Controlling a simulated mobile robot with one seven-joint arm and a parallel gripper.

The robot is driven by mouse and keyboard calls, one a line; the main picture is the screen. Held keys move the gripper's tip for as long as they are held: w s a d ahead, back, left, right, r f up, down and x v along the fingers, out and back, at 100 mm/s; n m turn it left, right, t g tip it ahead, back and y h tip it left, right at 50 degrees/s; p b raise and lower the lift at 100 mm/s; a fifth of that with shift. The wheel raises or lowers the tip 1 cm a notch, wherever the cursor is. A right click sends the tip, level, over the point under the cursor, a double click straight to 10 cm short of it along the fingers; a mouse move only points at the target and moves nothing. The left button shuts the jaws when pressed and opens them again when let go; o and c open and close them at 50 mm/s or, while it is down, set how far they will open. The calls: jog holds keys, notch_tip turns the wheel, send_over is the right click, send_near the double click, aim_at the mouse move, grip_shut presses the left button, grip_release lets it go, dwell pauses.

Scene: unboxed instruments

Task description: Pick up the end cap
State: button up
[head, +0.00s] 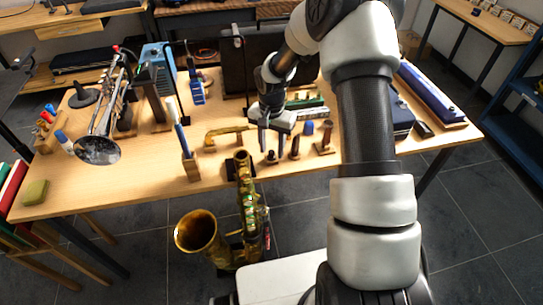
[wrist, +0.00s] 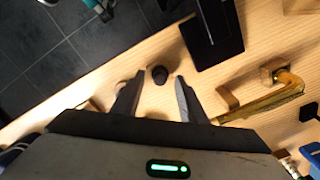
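The end cap is most likely the small, dark, round piece (wrist: 159,74) on the wooden table in the wrist view. It lies between and slightly beyond the tips of my gripper (wrist: 158,86), with a gap on both sides. My gripper's two fingers are spread and hold nothing. In the head view my gripper (head: 273,143) points down over the table's front part, and a small dark piece (head: 271,157) sits just below its fingertips. I cannot tell the exact height of the fingertips above the table.
A curved brass neck (head: 228,132) lies on supports left of my gripper. Small upright pieces (head: 295,148) stand close on the right. A saxophone (head: 247,195) stands in front of the table edge. A trumpet (head: 105,120) is at the left. Bare table (head: 120,180) lies at front left.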

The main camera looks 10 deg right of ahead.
grip_shut()
